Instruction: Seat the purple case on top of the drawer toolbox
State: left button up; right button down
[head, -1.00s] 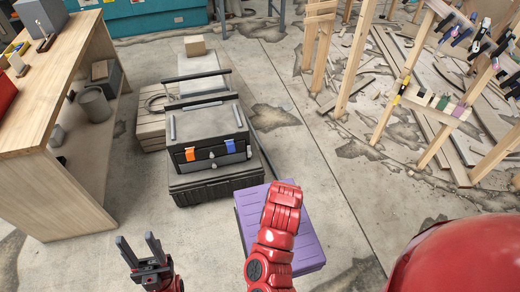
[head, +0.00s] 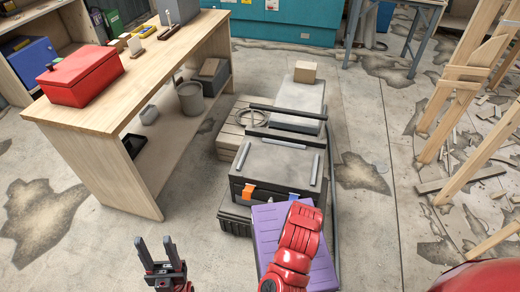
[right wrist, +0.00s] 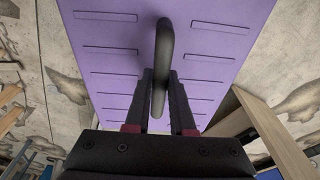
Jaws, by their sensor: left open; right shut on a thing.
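The purple case (head: 268,230) is in front of the drawer toolbox in the head view, partly hidden behind my red right arm. In the right wrist view the case (right wrist: 110,60) fills the upper middle, and my right gripper (right wrist: 160,88) is shut on its dark handle (right wrist: 164,40). The drawer toolbox (head: 280,164) is dark grey with an orange and a blue latch and stands on a wider black base. The purple case overlaps its lower front in the picture; I cannot tell whether they touch. My left gripper (head: 157,252) is open and empty, left of the case.
A wooden workbench (head: 95,113) with a red box (head: 82,76) stands at left. Behind the toolbox are a grey cart bed (head: 300,97) with a cardboard box (head: 305,71) and a wooden crate (head: 232,135). Wooden frames stand at right. Floor left of the toolbox is clear.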

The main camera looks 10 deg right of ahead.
aim_at(278, 164)
jog(key=i+l+u, duration=0.3)
jog(key=l+u, duration=0.15)
jog(key=l, duration=0.45)
jog(key=i+l+u, duration=0.15)
jog(key=l+u, duration=0.35)
jog(key=l, duration=0.4)
jog(key=l+u, duration=0.45)
jog(key=l, duration=0.5)
jog(key=k+l+u, duration=0.2)
jog(key=l+u, duration=0.3)
jog(key=l, duration=0.45)
